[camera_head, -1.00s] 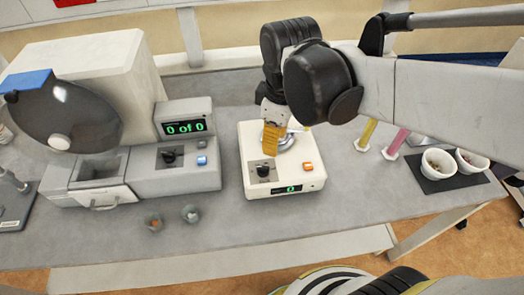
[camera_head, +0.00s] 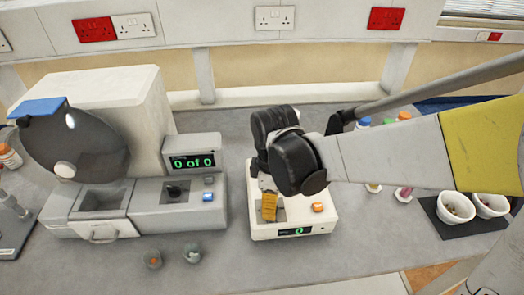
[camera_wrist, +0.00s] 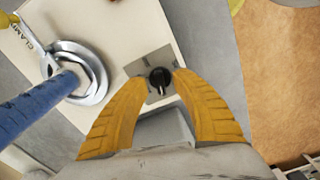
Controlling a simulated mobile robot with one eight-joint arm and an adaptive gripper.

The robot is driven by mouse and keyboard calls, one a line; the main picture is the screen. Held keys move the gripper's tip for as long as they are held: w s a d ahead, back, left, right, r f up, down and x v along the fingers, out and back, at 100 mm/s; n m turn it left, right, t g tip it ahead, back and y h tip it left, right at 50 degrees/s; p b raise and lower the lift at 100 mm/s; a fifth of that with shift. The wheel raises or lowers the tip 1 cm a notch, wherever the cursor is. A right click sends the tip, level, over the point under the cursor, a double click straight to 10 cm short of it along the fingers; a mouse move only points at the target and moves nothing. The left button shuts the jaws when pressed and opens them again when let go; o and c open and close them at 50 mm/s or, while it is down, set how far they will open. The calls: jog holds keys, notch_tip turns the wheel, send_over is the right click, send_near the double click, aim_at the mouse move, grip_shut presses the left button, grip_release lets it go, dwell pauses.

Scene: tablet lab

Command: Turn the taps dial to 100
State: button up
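The taps dial, a small black knob with a white mark (camera_wrist: 160,78), sits on a grey square plate on the cream tapping device (camera_head: 262,234). The device's green display (camera_head: 297,231) reads 0, and an orange button (camera_head: 318,207) is to the right. My gripper (camera_head: 269,218) points down over the dial plate and hides the dial in the head view. In the wrist view my gripper (camera_wrist: 161,82) is open, with one yellow finger on each side of the dial and the knob between the tips. I cannot tell whether they touch it.
A round metal clamp (camera_wrist: 75,70) with a blue cylinder (camera_wrist: 40,108) stands beside the dial. A grey machine (camera_head: 150,210) with its own black knob and "0 of 0" display is to the left. Two white bowls (camera_head: 455,208) on a dark mat are right.

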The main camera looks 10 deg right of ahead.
grip_shut()
